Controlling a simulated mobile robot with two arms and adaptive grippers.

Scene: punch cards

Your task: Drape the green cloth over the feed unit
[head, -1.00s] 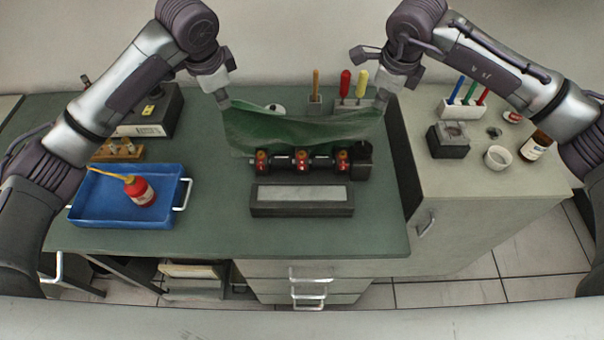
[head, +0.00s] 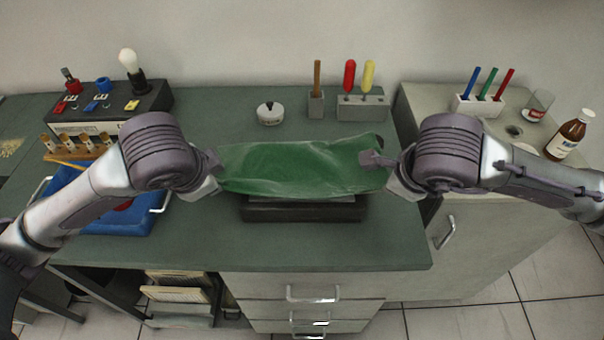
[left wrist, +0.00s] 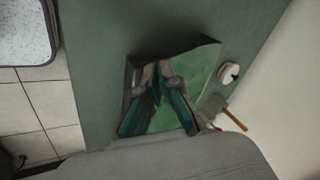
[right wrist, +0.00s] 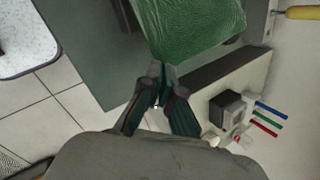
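The green cloth (head: 300,167) is spread between my two grippers above the far side of the black grey-topped block (head: 303,210). It hides the feed unit; I cannot tell whether it touches it. My left gripper (head: 214,172) is at the cloth's left end; in the left wrist view its fingers (left wrist: 160,75) close together on the cloth. My right gripper (head: 380,160) is at the right end; in the right wrist view its fingertips (right wrist: 160,72) pinch the edge of the cloth (right wrist: 197,30).
A blue tray (head: 125,218) lies left, partly behind my left arm. A bulb unit (head: 132,65) and switch box stand behind it. Tool holders (head: 361,105) and a round grey-white pot (head: 270,113) stand at the back. A brown bottle (head: 568,138) and pen holder (head: 478,105) are on the right cabinet.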

